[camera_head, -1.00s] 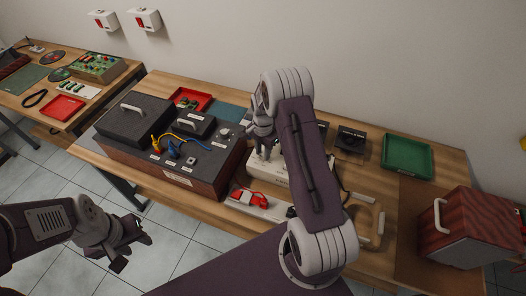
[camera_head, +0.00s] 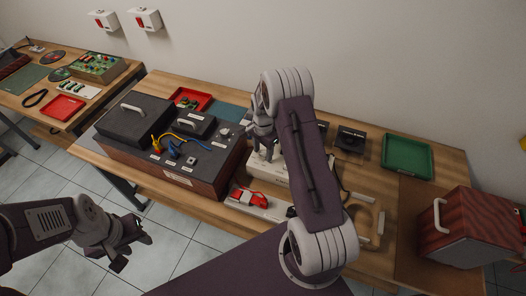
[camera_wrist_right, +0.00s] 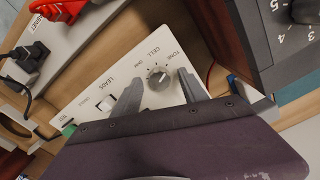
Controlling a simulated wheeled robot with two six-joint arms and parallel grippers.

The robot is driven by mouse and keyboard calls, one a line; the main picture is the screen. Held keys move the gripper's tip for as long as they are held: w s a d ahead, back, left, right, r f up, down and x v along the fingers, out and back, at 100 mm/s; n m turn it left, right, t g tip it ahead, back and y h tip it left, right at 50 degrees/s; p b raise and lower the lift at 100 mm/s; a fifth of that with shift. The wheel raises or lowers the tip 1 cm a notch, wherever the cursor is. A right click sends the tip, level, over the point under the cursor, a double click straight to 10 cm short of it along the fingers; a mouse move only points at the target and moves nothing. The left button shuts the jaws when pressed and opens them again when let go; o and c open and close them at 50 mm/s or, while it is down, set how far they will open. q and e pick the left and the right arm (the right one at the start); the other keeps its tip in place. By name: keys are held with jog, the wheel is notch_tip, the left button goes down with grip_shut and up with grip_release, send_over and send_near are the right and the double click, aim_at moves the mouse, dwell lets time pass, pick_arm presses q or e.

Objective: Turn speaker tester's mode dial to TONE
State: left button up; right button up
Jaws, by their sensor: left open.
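The speaker tester is a cream box (camera_head: 268,174) on the bench, partly hidden behind my right arm. In the right wrist view its panel (camera_wrist_right: 93,84) carries a grey mode dial (camera_wrist_right: 158,77), with OHM, CELL and TONE printed around it. I cannot tell clearly which label the dial's mark points to. My right gripper (camera_wrist_right: 161,76) is open, with one finger on each side of the dial; I cannot tell whether either touches it. In the head view the right gripper (camera_head: 264,148) is above the tester. My left gripper (camera_head: 130,240) is open and empty, in front of the bench.
A dark hifi unit (camera_head: 198,178) with cables stands left of the tester. A white strip with a red plug (camera_head: 252,198) lies in front. A green tray (camera_head: 407,154) and a wooden speaker (camera_head: 470,225) are to the right. A red tray (camera_head: 190,98) is behind.

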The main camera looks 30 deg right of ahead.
aim_at(263, 154)
notch_tip(263, 154, up, 9)
jog(key=shift+b, duration=0.45)
dwell(0.3)
